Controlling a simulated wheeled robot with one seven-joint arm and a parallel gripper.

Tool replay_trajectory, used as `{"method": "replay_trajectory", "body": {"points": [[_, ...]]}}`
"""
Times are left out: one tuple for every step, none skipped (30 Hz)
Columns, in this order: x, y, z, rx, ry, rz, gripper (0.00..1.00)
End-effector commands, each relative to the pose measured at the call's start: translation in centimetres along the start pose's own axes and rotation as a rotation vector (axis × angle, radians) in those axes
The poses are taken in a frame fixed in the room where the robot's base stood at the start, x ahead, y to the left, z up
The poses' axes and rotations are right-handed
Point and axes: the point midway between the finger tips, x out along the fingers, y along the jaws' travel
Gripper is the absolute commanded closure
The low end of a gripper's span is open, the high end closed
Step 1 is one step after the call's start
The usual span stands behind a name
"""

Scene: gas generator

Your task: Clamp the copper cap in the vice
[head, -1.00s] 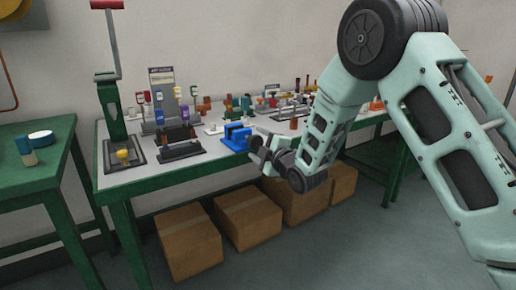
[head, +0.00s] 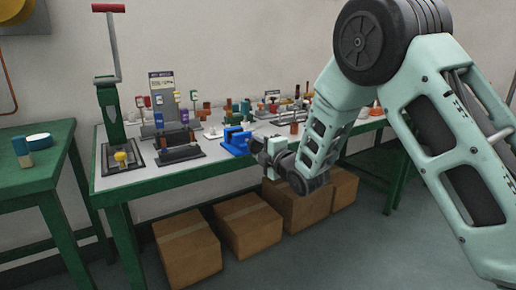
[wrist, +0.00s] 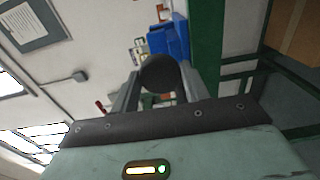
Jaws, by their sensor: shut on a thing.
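The blue vice (head: 236,141) sits at the front edge of the workbench, and it also shows in the wrist view (wrist: 172,38), just beyond my fingertips. My gripper (head: 258,146) is right beside the vice, on its right side in the head view. In the wrist view my gripper (wrist: 160,80) is shut on a dark round knob (wrist: 160,73). The knob lines up with the vice, but I cannot see how it joins it. I cannot clearly make out the copper cap or tell whether it is between the vice jaws.
The workbench (head: 150,183) carries a tall green lever press (head: 117,125), a dark fixture (head: 178,147) and many small coloured parts. Cardboard boxes (head: 187,250) stand below. A second green table (head: 30,172) is at the left. The floor in front is clear.

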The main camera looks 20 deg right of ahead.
Motion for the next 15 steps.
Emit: {"method": "replay_trajectory", "body": {"points": [[-0.01, -0.03, 0.0, 0.0, 0.0, -0.001, 0.78], [-0.01, -0.03, 0.0, 0.001, 0.0, -0.001, 0.78], [-0.01, -0.04, 0.0, 0.001, 0.0, -0.001, 0.78], [-0.01, -0.04, 0.0, 0.001, 0.0, -0.001, 0.78], [-0.01, -0.04, 0.0, 0.001, 0.0, -0.001, 0.78], [-0.01, -0.05, 0.0, 0.003, 0.0, -0.001, 0.78], [-0.01, -0.06, 0.01, 0.008, 0.0, -0.001, 0.78], [-0.01, -0.09, 0.01, 0.016, 0.0, -0.001, 0.78], [-0.01, -0.12, 0.02, 0.034, 0.0, 0.0, 0.78], [-0.01, -0.14, 0.03, 0.051, -0.001, 0.0, 0.78], [-0.01, -0.15, 0.04, 0.071, -0.001, 0.0, 0.78], [-0.02, -0.16, 0.05, 0.099, -0.001, 0.001, 0.78], [-0.01, -0.15, 0.06, 0.122, -0.001, 0.001, 0.78], [-0.02, -0.14, 0.06, 0.143, -0.001, 0.001, 0.78], [-0.01, -0.13, 0.04, 0.169, -0.001, 0.001, 0.78]]}}
